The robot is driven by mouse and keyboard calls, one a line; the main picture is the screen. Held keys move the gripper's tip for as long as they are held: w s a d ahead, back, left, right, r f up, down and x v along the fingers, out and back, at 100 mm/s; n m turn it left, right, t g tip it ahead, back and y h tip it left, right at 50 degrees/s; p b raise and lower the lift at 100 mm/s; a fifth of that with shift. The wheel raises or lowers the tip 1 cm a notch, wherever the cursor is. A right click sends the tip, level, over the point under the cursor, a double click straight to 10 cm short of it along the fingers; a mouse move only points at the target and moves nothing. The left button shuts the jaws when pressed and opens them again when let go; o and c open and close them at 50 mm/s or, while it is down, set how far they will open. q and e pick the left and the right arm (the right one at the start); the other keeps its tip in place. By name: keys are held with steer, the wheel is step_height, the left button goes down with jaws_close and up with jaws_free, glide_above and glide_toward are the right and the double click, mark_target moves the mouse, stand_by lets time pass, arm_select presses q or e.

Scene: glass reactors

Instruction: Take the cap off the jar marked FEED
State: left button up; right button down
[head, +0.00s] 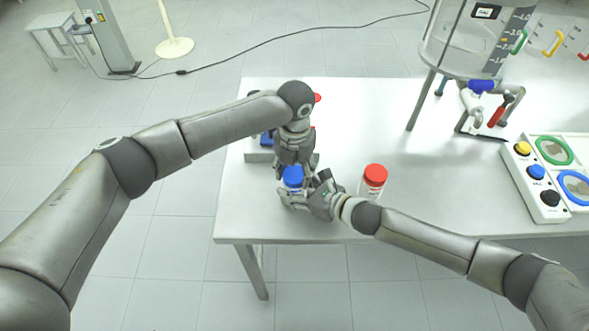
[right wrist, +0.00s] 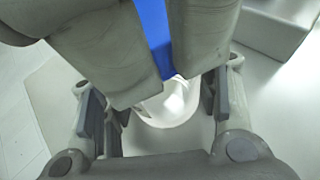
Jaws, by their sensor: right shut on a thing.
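A white jar with a blue cap (head: 293,176) stands near the front left of the table. My left gripper (head: 295,168) reaches down from above with its fingers at the blue cap. Whether they grip it is unclear. My right gripper (head: 297,199) is shut on the jar body from the right and front. In the right wrist view, the white jar body (right wrist: 172,103) is between my right fingers, and the blue cap (right wrist: 154,35) shows between my left gripper's fingers. A second jar with a red cap (head: 374,176) stands to the right. No FEED marking is legible.
A grey block or rack (head: 258,154) with blue and red items stands behind my left gripper, partly hidden. A glass vessel (head: 480,40) on a stand is at back right. A panel with coloured knobs (head: 537,185) lies at far right. The table (head: 440,205) is clear between.

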arm_select(q)
steer(key=c, duration=0.3)
steer(key=n, duration=0.5)
steer(key=shift+n, duration=0.3)
steer(key=shift+c, duration=0.2)
steer(key=n, duration=0.6)
steer(key=shift+n, duration=0.3)
steer(key=n, duration=1.9)
steer(key=shift+s+d, duration=0.1)
steer(key=n, duration=0.5)
steer(key=shift+n, duration=0.3)
steer(key=n, duration=0.5)
steer(key=shift+r+n, duration=0.1)
steer(key=shift+n, duration=0.3)
steer(key=n, duration=0.5)
steer(key=o, duration=1.1)
